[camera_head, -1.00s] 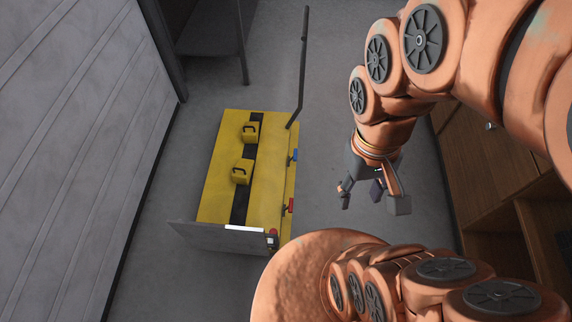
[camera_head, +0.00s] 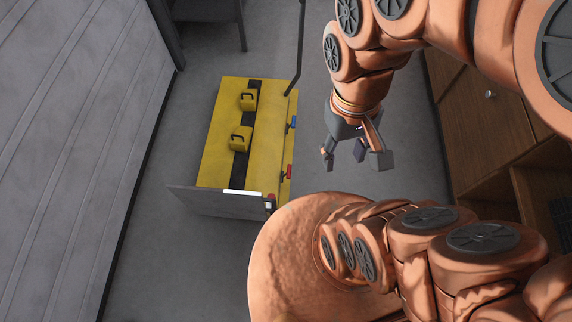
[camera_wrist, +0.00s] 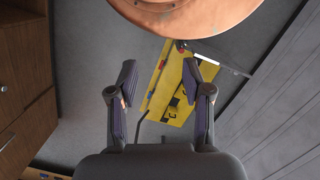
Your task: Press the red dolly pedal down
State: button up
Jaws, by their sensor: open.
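The yellow dolly (camera_head: 218,150) stands on the floor left of centre in the head view. Its red pedal (camera_head: 287,172) sticks out from the right side, near the front end. A blue pedal (camera_head: 292,122) is farther back on the same side. My gripper (camera_head: 350,160) is open and empty, in the air to the right of the dolly and apart from both pedals. In the wrist view my open gripper (camera_wrist: 158,85) has its fingers spread, with part of the yellow dolly (camera_wrist: 185,105) seen beyond them.
Two yellow blocks with black handles (camera_head: 240,138) sit on the dolly's dark centre strip. A grey plate (camera_head: 205,203) stands at its front end, and a dark upright handle (camera_head: 300,50) at its back right. A ribbed wall (camera_head: 80,130) is at left, wooden cabinets (camera_head: 480,120) at right.

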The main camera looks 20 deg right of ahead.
aim_at(288, 174)
jog(key=u, duration=0.15)
jog(key=k, duration=0.75)
jog(key=u, duration=0.85)
jog(key=i, duration=0.5)
jog(key=u, duration=0.1)
